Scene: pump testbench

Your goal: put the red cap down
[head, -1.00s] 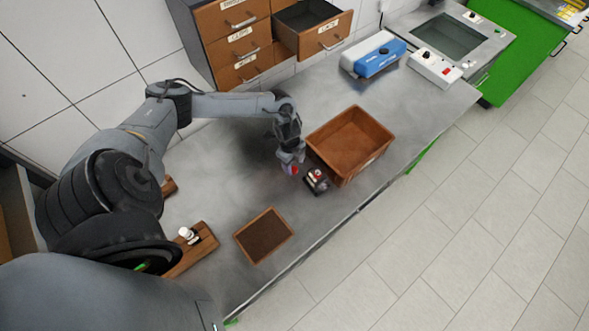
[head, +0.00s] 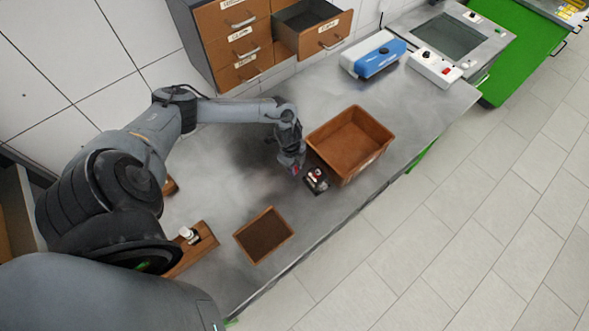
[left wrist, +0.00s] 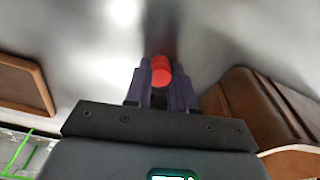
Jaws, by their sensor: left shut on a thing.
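The red cap (left wrist: 161,71) is between the fingertips of my left gripper (left wrist: 160,85) in the left wrist view. The gripper is shut on it, and grey metal tabletop shows beyond. In the head view my left gripper (head: 296,168) is over the table, left of the brown bin, and the cap is mostly hidden there. I cannot tell whether the cap touches the table. My right gripper is not in view.
The brown bin (head: 380,150) stands right of the gripper. A shallow brown tray (head: 289,236) lies nearer, and a wooden holder with a white part (head: 205,240) is to its left. Drawers (head: 232,43) stand behind, one open. Bare metal table lies left of the gripper.

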